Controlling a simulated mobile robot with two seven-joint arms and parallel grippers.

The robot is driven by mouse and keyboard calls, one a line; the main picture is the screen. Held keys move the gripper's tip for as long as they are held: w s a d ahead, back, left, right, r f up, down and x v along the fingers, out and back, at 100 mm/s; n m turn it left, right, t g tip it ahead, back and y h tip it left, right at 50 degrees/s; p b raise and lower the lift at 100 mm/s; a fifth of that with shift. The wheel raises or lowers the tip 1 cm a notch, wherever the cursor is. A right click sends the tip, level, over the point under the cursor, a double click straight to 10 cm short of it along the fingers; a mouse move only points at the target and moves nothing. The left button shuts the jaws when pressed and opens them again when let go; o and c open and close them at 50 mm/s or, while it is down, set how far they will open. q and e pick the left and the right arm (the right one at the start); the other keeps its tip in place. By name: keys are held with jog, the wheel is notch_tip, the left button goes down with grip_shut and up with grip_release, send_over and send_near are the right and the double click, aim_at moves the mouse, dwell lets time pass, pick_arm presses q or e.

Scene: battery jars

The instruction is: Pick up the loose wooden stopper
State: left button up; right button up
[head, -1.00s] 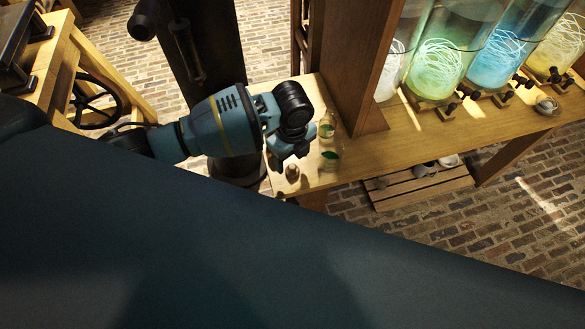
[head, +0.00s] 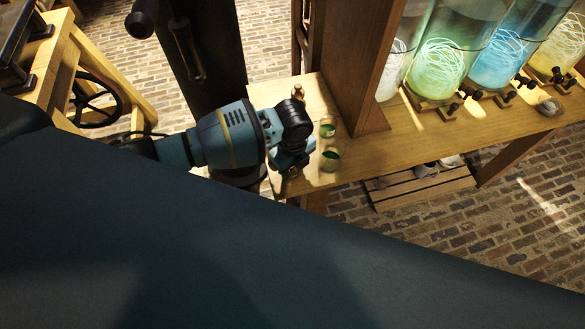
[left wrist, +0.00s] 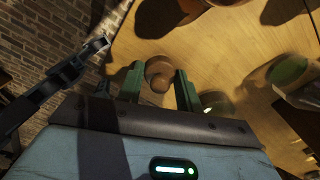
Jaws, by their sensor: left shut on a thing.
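My left gripper (head: 290,165) is low at the near left end of the wooden bench (head: 430,143). In the left wrist view, its two green fingers (left wrist: 158,84) are shut on the round brown wooden stopper (left wrist: 159,70), which sits between them. In the head view the stopper is mostly hidden by the gripper. I cannot tell whether the stopper still touches the bench. My right gripper is not in view.
Two small glass vessels with green contents, a far one (head: 327,129) and a near one (head: 330,158), stand close right of the gripper. A wooden post (head: 352,75) rises behind them. Glowing jars (head: 437,65) line the bench to the right. A small brass-coloured object (head: 299,92) stands at the back.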

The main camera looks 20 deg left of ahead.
aim_at(292, 169)
pick_arm(q)
jog(key=shift+c, duration=0.7)
jog(key=shift+r, duration=0.45)
jog(key=r, duration=0.1)
jog(key=s+r, duration=0.1)
jog(key=shift+r, duration=0.4)
jog(key=s+d+r+p, duration=0.1)
jog(key=s, duration=1.4)
jog(key=shift+r+p, duration=0.15)
jog(key=shift+p, duration=0.25)
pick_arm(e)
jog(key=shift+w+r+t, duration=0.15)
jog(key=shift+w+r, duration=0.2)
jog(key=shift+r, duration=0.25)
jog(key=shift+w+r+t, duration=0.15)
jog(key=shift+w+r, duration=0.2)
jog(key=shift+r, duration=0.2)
